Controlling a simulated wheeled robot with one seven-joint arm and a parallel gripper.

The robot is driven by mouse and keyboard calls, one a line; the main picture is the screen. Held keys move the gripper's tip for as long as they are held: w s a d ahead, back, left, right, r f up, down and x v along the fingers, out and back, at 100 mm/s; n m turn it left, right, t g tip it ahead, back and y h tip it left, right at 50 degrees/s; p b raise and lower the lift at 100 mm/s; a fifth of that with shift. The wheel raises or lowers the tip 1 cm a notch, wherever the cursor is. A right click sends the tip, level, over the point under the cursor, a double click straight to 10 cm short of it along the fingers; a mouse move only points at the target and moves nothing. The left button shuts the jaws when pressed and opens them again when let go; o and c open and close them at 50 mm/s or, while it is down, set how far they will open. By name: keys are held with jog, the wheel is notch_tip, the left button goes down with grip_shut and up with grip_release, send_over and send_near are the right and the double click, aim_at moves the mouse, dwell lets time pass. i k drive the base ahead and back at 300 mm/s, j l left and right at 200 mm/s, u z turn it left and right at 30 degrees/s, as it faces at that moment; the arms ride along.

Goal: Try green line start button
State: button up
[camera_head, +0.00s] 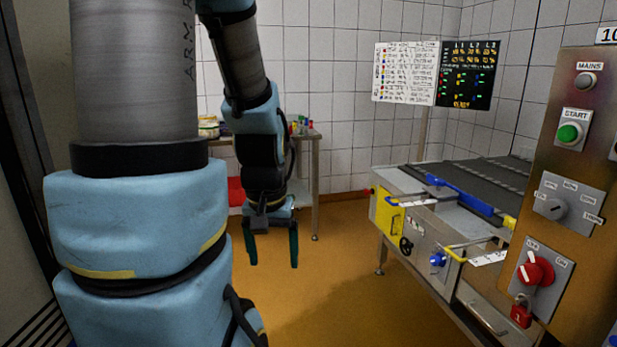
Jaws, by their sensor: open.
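The green start button (569,133) sits on a light plate marked START, high on a brown metal control panel (571,80) at the right edge. My gripper (272,258) hangs down in the middle left, its two dark fingers apart with nothing between them. It is well to the left of the panel and touches nothing. Below the button are a grey selector knob (553,208) and a red rotary switch (536,270) with a red padlock (521,313) hanging from it.
A MAINS lamp (586,81) is above the button. A conveyor machine (432,242) stands between my gripper and the panel. Behind are a side table (316,180) with small items, a white chart (404,72) and a black display (468,75). The orange floor (330,275) below my gripper is clear.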

aim_at(567, 134)
jog(key=z, duration=1.45)
